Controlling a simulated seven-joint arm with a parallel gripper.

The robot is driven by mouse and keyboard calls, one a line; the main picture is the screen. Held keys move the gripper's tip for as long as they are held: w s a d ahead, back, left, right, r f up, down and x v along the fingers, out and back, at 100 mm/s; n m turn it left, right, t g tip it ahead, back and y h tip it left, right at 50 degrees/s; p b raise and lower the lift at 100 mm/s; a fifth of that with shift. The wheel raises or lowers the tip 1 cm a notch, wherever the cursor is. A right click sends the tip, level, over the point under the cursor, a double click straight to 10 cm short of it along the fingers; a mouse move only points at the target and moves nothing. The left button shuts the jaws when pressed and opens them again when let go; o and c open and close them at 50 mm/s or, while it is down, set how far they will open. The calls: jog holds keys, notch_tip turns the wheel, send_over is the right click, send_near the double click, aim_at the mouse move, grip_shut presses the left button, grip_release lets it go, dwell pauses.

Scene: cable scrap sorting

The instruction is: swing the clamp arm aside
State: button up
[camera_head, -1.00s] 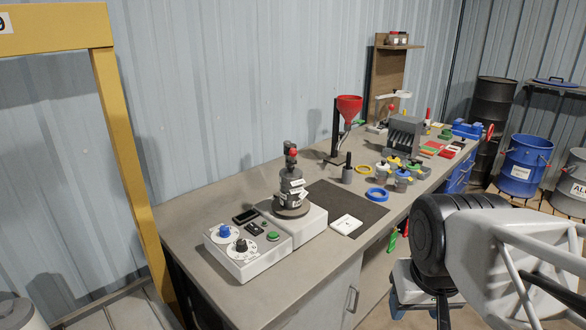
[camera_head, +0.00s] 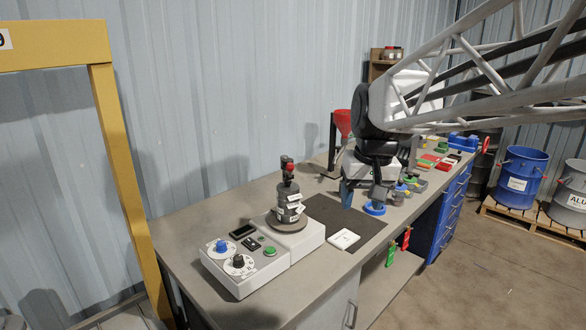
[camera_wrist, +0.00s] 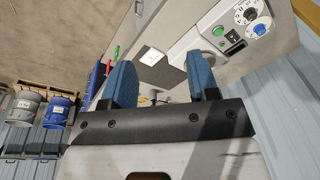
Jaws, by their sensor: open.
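A grey stacked fixture (camera_head: 288,205) with white labels stands upright on a round plate on the white machine base (camera_head: 308,238). A dark upright with a red knob (camera_head: 288,168) tops it; I take this for the clamp arm, but its exact shape is too small to tell. My gripper (camera_head: 362,198) points down above the bench, right of the fixture and apart from it. Its two blue fingers are spread and empty, as the wrist view (camera_wrist: 160,65) also shows. In the wrist view the clamp is not clearly visible; the right finger covers part of that area.
A control box (camera_head: 242,268) with blue and black dials and a green button adjoins the base. A white card (camera_head: 343,240) lies on the dark mat (camera_head: 322,212). A yellow post (camera_head: 125,170) rises at left.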

jog(key=w+a+r+g, duration=0.1)
jog(key=w+a, duration=0.2)
jog(key=w, duration=0.4)
jog(key=w+a+r, duration=0.2)
jog(key=w+a, duration=0.1)
jog(key=w, duration=0.5)
jog(key=n+g+y, duration=0.1)
jog(key=n, duration=0.1)
send_over(290, 168)
jog(key=w+d, duration=0.2)
jog(key=f, duration=0.2)
jog(key=shift+s+a+r, duration=0.15)
jog(key=shift+a+r, duration=0.1)
jog(key=shift+f, duration=0.15)
jog(key=shift+s+a+f, duration=0.1)
jog(key=shift+a+f, duration=0.15)
jog(key=shift+f, duration=1)
jog(key=shift+s+a+f, duration=0.1)
jog(key=shift+a+f, duration=0.15)
jog(key=shift+f, duration=0.95)
jog(key=shift+a+f, duration=0.25)
jog(key=shift+f, duration=1)
jog(key=shift+c, duration=0.3)
grip_shut()
